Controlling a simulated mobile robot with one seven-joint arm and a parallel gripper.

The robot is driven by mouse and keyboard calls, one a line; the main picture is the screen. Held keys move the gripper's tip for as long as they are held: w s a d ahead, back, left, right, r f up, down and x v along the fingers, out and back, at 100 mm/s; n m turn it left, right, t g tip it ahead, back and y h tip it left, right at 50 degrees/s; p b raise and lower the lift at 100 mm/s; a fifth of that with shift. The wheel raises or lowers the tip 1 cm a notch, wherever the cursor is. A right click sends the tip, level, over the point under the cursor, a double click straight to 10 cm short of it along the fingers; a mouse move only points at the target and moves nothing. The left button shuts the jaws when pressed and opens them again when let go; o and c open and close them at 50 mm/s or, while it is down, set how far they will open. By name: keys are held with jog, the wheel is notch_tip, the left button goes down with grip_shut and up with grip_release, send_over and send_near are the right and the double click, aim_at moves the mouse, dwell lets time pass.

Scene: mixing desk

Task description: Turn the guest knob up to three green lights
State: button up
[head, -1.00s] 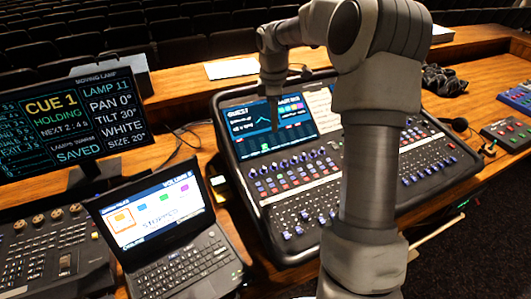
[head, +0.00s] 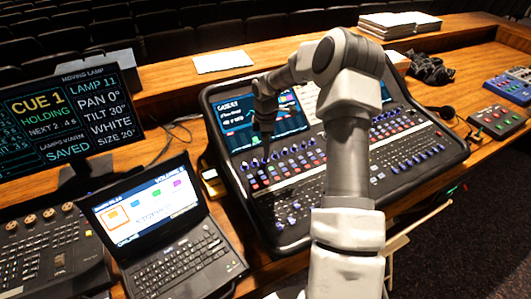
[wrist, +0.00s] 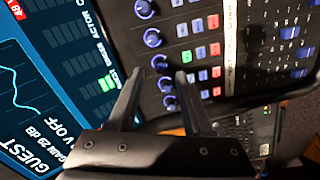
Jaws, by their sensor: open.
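The mixing desk (head: 345,185) has a row of blue knobs below its screen. My gripper (head: 266,155) hangs low over the left part of that row. In the wrist view my gripper (wrist: 158,76) is open, with its two dark fingers pointing at the knobs. Blue knobs show in a line there; one blue knob (wrist: 160,62) lies just beyond the gap between the fingertips. I cannot tell which knob is the guest knob. The desk's screen (wrist: 35,95) reads GUEST, with gain and 48 V text and a small green patch (wrist: 106,83). No row of three green lights can be made out.
A laptop (head: 160,225) stands left of the desk, with a monitor (head: 70,115) behind it. Small boxes (head: 498,118) and dark cables (head: 430,68) lie to the right. Paper (head: 223,60) lies on the ledge behind.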

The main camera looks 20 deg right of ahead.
jog(key=shift+w+f, duration=0.1)
jog(key=shift+f, duration=1.65)
grip_shut()
